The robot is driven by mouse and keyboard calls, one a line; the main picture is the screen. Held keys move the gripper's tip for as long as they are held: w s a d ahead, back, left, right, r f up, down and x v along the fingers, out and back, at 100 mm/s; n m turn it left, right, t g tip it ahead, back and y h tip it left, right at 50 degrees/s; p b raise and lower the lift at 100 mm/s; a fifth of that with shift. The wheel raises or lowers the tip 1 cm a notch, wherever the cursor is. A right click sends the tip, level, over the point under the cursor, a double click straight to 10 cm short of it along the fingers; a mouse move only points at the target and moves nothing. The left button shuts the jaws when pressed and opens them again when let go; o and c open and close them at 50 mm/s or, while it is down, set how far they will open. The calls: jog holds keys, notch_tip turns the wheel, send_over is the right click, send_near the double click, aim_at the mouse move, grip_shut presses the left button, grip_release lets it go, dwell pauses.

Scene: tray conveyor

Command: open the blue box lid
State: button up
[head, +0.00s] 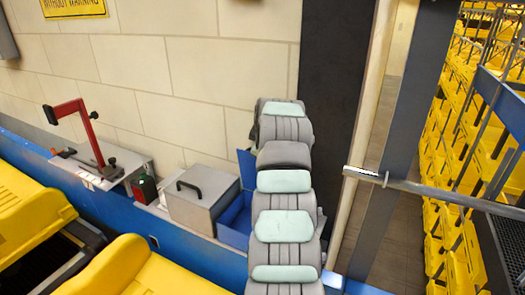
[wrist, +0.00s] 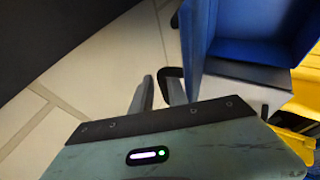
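The blue box (head: 234,226) stands on the blue rail, partly hidden behind my arm in the head view. Its blue lid (head: 246,168) stands upright, and the box's inside shows. In the wrist view the blue box (wrist: 255,35) also appears with its hollow side in view. My gripper (wrist: 160,83) shows in the wrist view with its two grey fingers apart. A black curved handle (wrist: 164,73) lies at the fingertips, its bar passing between or just behind them; I cannot tell if they touch. My gripper is hidden in the head view.
A grey box with a black handle (head: 198,197) stands left of the blue box. Yellow trays (head: 140,270) fill the front left. The pale wall (head: 150,60) is close behind.

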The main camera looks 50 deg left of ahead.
jog(key=b+v, duration=0.2)
jog(key=v, duration=0.8)
jog(key=shift+s+d+r, duration=0.2)
jog(key=shift+r, duration=0.1)
